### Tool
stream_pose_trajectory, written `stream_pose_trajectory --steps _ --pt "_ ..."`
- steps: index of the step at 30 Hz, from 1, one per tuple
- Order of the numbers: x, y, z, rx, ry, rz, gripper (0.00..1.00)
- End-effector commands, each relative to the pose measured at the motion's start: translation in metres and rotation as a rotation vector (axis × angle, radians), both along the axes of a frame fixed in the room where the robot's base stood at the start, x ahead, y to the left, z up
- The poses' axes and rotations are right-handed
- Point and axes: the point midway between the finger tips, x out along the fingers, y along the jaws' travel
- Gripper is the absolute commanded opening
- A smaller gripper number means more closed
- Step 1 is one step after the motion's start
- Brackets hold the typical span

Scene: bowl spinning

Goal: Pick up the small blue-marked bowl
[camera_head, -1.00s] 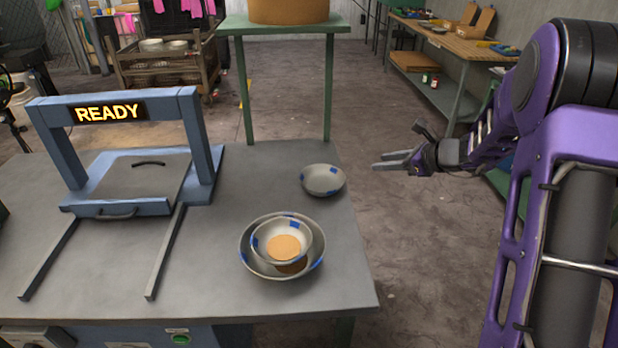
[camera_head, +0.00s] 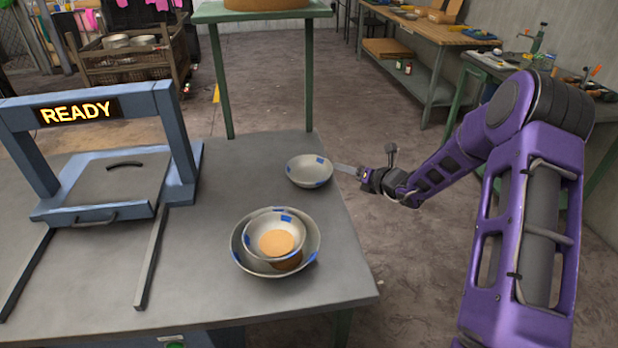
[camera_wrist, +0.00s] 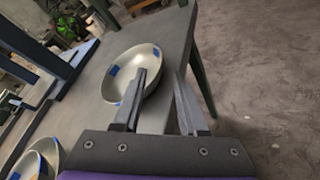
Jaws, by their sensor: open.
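A small grey bowl with blue marks (camera_head: 309,171) sits upright and empty near the table's right edge; it also shows in the wrist view (camera_wrist: 122,62). My gripper (camera_head: 343,168) is open at this bowl's right side. In the wrist view the gripper (camera_wrist: 162,82) has one finger across the bowl and the other outside its right rim; contact cannot be told. Another small blue-marked bowl (camera_head: 256,224) rests inside a larger blue-marked bowl (camera_head: 244,258) nearer the front. An orange-tan round patch shows in the inner bowl, and a darker one in the larger bowl.
The grey table (camera_head: 220,292) has free room in front and around the bowls. A blue frame with a READY sign (camera_head: 78,111) and rails stands at left. A green stand (camera_head: 262,14) is behind the table. Floor is open at right.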

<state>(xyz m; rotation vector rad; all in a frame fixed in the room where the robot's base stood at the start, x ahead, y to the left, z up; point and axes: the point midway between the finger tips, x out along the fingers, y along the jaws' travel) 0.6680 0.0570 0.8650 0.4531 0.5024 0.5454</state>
Motion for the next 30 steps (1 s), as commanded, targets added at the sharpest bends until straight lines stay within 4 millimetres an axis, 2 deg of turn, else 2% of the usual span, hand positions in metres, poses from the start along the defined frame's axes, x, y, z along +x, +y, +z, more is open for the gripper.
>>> stream_pose_trajectory --steps 3,11,18,28,30 --pt "0.013 0.011 -0.007 0.0 0.0 0.001 0.42" --pt "0.026 0.023 -0.014 0.0 0.0 0.002 0.42" --pt "0.05 0.044 -0.027 -0.001 -0.001 0.001 0.42" --pt "0.055 0.047 -0.029 -0.001 0.0 0.0 0.42" --pt "0.055 0.047 -0.029 -0.001 0.0 0.0 0.29"
